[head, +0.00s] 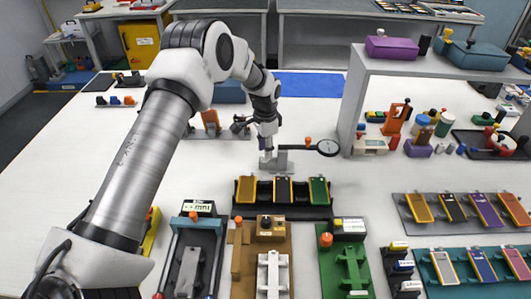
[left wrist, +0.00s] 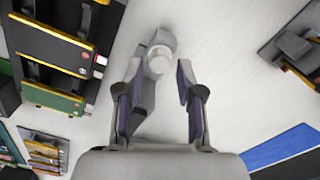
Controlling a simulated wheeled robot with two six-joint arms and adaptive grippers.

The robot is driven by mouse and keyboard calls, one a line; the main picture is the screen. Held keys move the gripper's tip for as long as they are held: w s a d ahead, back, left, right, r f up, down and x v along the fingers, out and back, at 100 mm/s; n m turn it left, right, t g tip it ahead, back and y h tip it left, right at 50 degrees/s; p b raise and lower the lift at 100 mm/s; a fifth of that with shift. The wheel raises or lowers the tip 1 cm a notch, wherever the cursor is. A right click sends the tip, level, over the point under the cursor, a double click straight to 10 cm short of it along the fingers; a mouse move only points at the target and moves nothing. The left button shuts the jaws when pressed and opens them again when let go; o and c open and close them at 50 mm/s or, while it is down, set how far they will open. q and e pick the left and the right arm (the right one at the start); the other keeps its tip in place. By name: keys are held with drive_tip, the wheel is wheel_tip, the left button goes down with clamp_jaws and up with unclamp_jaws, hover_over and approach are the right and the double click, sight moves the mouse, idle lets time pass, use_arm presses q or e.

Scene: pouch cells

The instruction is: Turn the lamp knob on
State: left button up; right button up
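My left gripper (head: 267,148) hangs pointing down over a small grey stand (head: 277,162) near the middle of the white table. In the left wrist view its two fingers (left wrist: 157,88) are apart, with nothing held between them. A grey fixture with a pale round top (left wrist: 157,60) lies just beyond and between the fingertips; I cannot tell whether they touch it. In the head view a round, dark-rimmed disc (head: 328,147) and a small orange knob (head: 308,141) are right of the stand. I cannot tell for sure which part is the lamp knob. My right gripper is not in view.
A black rack (head: 283,212) with several coloured cells stands in front of the grey stand. Several fixtures, including a green one (head: 345,265), line the near edge. A grey shelf (head: 357,85) stands at right.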

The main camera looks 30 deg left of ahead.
use_arm(q)
wheel_tip(320, 180, up, 10)
drive_tip(key=shift+w+f, duration=0.1)
idle(0.4)
